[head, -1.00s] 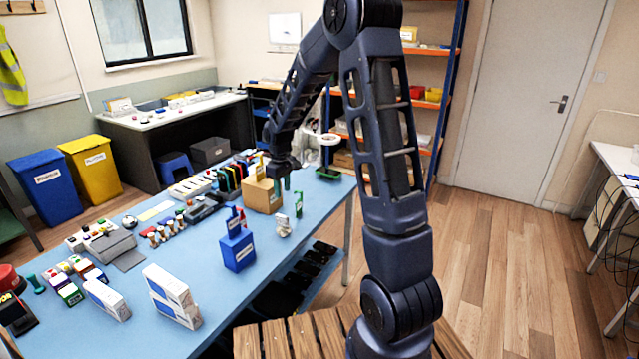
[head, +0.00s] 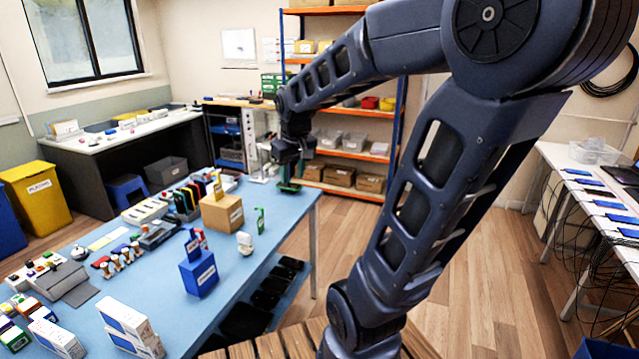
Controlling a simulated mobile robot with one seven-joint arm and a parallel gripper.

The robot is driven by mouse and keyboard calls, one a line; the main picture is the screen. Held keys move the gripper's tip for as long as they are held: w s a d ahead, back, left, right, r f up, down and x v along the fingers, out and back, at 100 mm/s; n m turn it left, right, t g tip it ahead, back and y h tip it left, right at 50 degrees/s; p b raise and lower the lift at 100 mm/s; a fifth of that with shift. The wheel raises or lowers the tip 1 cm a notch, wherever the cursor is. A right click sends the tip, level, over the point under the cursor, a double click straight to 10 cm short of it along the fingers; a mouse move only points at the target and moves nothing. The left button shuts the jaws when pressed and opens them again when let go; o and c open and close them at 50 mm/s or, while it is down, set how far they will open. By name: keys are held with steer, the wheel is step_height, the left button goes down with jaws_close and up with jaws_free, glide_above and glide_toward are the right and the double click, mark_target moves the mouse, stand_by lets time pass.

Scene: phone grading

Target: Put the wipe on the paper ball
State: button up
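A small white crumpled lump (head: 245,243), which looks like the paper ball, sits near the right edge of the blue table (head: 225,290). I cannot pick out the wipe for certain; a flat grey piece (head: 82,295) lies at the table's left, and a pale yellow sheet (head: 108,238) lies farther back. My gripper (head: 287,160) is above the far right end of the table, beyond and to the right of the white lump and apart from it. It is small and dark, so whether its fingers are open or hold something is unclear.
A cardboard box (head: 222,214), a blue box (head: 199,273) and a green upright item (head: 260,221) stand close to the white lump. White boxes (head: 128,322) stand in front. Shelves (head: 345,140) rise behind my gripper. Another table (head: 590,190) with blue devices is at right.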

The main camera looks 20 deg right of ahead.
steer(key=s+d+r+m+t, duration=0.1)
steer(key=s+d+m, duration=0.1)
steer(key=s, duration=0.9)
steer(key=shift+s+d+r+m, duration=0.25)
steer(key=shift+d+m, duration=0.15)
steer(key=shift+d, duration=0.2)
stand_by(0.4)
